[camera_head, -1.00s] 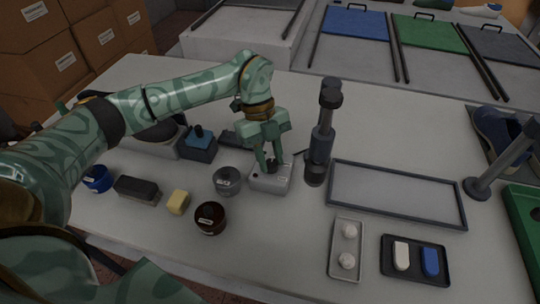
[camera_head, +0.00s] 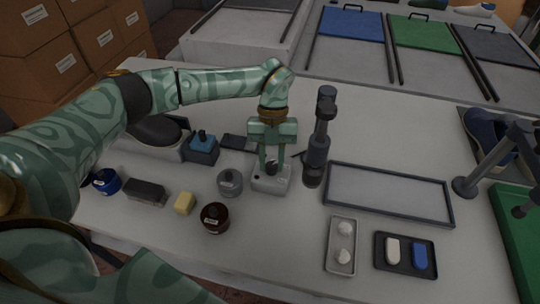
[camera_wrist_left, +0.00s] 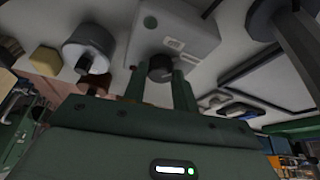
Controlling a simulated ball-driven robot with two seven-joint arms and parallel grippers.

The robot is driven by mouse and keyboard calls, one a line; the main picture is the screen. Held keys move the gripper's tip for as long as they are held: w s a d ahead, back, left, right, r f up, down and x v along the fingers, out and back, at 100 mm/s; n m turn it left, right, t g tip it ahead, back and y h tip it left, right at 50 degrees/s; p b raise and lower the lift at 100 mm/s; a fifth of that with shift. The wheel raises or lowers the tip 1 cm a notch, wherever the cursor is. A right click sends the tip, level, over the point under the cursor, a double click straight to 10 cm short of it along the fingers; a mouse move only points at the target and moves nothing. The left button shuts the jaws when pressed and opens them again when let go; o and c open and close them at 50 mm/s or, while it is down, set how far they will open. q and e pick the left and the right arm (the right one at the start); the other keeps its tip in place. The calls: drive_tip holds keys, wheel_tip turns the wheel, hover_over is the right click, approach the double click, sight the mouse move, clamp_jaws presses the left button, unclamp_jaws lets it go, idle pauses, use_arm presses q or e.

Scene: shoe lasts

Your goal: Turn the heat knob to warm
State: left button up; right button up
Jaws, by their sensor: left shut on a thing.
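The heat knob (camera_wrist_left: 160,68) is a small dark round knob on a light grey control box (camera_wrist_left: 172,30). In the head view the knob (camera_head: 271,167) sits on top of the box (camera_head: 270,182), mostly between the fingers. My left gripper (camera_head: 271,165) reaches down onto it from above. In the left wrist view its two green fingers (camera_wrist_left: 160,78) stand on either side of the knob, shut on it. The markings on the box are too small to read. My right gripper is not in view.
A dark hot-air tool on a stand (camera_head: 318,145) stands close right of the box. A grey tin (camera_head: 230,183) and a brown jar (camera_head: 214,218) are to the left. A framed tray (camera_head: 388,195) lies to the right.

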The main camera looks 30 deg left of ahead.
use_arm(q)
drive_tip(key=m+y+p, duration=0.1)
drive_tip(key=m, duration=0.1)
drive_tip(key=m+p, duration=0.1)
drive_tip(key=m, duration=0.1)
drive_tip(key=shift+w+d+r+m+y, duration=0.1)
drive_tip(key=shift+d+m+y, duration=0.05)
drive_tip(key=shift+m+y, duration=0.25)
idle(0.4)
drive_tip(key=o, duration=1)
drive_tip(key=v, duration=1.6)
drive_tip(key=shift+w+p, duration=0.35)
drive_tip(key=shift+p, duration=0.05)
